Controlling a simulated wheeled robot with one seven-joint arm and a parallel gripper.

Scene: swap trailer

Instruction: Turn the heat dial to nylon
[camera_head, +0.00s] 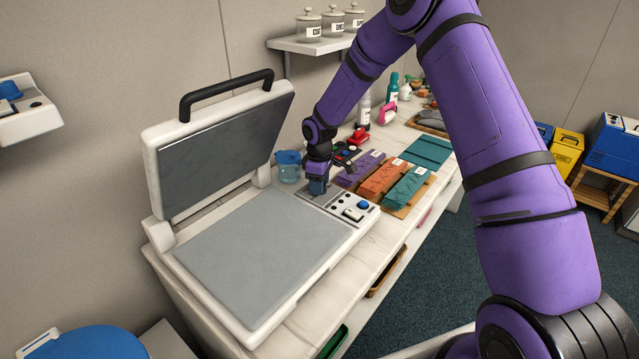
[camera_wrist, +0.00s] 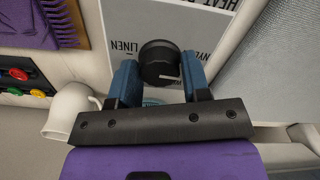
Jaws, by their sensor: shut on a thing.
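My gripper (camera_wrist: 160,78) is shut on the dial, a blue finger on each side. In the head view my gripper (camera_head: 317,188) points down at the press's control panel (camera_head: 345,204) and hides the dial there. Which label the mark exactly meets is unclear.
The heat press (camera_head: 260,250) stands with its lid (camera_head: 225,145) raised, left of my gripper. A blue cup (camera_head: 289,168) is close by at left. Purple, orange and teal pieces (camera_head: 382,180) lie on boards to the right. A white mug (camera_wrist: 72,108) is near my gripper.

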